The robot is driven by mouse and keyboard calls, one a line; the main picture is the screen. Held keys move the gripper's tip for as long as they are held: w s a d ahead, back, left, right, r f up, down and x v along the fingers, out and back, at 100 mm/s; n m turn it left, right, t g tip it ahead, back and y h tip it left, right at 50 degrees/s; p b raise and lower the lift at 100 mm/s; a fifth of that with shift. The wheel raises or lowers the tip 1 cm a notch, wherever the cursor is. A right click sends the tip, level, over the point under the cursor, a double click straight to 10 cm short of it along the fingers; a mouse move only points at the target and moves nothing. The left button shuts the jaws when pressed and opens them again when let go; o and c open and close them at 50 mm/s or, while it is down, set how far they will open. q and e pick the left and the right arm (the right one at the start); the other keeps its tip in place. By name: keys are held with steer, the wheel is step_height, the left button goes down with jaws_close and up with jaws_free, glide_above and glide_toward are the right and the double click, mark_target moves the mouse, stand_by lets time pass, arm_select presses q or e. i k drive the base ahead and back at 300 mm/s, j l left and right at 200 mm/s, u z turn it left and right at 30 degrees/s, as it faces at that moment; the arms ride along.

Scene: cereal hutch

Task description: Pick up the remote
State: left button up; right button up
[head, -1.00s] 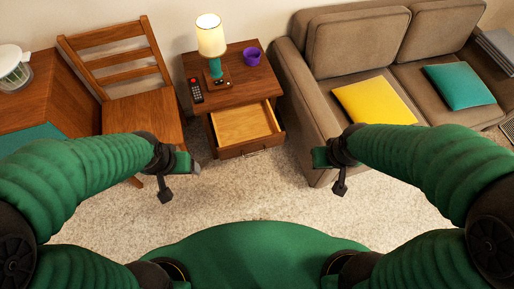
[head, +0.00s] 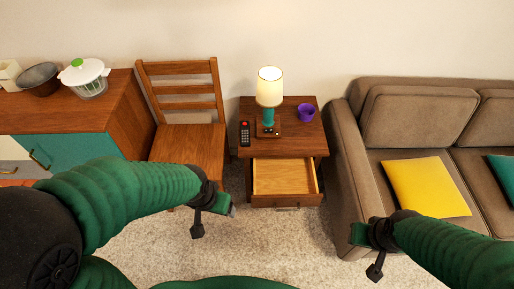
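The dark remote (head: 244,133) with a red button lies on the left part of the wooden side table (head: 292,144), beside the lamp. My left gripper (head: 212,212) is in front of the chair, below and left of the remote in the head view, and apart from it. My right gripper (head: 372,245) is in front of the sofa's near arm, farther from the remote. I see nothing held in either gripper. Their finger gaps are not clear from this angle.
A lamp (head: 269,89) and a purple cup (head: 306,112) share the tabletop. The table's drawer (head: 284,178) is pulled open and looks empty. A wooden chair (head: 187,143) stands left, a brown sofa (head: 345,165) right. Carpet (head: 275,240) in front is clear.

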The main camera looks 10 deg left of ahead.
mark_target(245, 130)
steer(key=i+j+u, duration=0.1)
steer(key=i+u, duration=0.75)
steer(key=i, duration=0.3)
steer(key=i+l+u, duration=0.2)
steer(key=i, duration=0.25)
steer(key=j, duration=0.1)
